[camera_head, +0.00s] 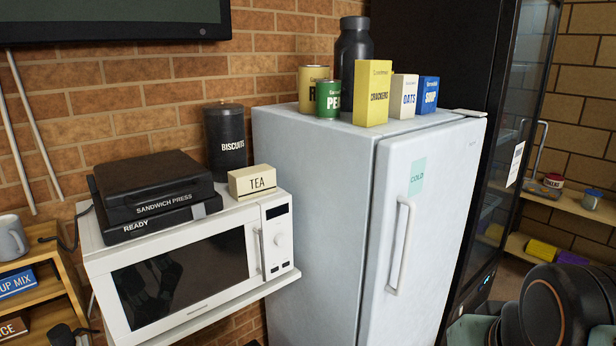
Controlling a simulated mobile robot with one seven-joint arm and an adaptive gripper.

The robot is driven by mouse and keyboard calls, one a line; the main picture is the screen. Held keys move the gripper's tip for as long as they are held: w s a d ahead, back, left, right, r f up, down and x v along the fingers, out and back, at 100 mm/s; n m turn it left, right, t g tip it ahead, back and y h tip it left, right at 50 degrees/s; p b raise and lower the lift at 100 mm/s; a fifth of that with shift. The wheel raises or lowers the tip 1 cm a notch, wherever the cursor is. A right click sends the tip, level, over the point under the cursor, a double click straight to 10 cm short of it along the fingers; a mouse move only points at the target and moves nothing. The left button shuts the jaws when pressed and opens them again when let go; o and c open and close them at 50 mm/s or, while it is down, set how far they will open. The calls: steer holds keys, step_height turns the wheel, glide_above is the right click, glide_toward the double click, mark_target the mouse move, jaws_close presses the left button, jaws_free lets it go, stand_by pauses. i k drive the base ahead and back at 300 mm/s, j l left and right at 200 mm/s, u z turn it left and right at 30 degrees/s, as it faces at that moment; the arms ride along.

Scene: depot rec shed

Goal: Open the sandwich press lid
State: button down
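The sandwich press (150,196) is black and sits on top of the white microwave (205,270) at the left of the head view. Its lid (150,172) is down flat on the base. The lid's front edge reads "SANDWICH PRESS" and the base's front reads "READY". A small grey piece shows at the right front corner of the base. A dark cord runs from its left side. My gripper is not in view. Only dark rounded parts that look like my arm (565,305) show at the lower right, well apart from the press.
A TEA box (252,181) and black BISCUITS canister (225,142) stand right of the press. The white fridge (420,225) carries several cans, boxes and a dark bottle (352,55). A wooden shelf (45,275) with a mug (12,238) is at left. A screen (110,18) hangs above.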

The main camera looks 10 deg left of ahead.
mark_target(130, 190)
steer(key=u, duration=1.55)
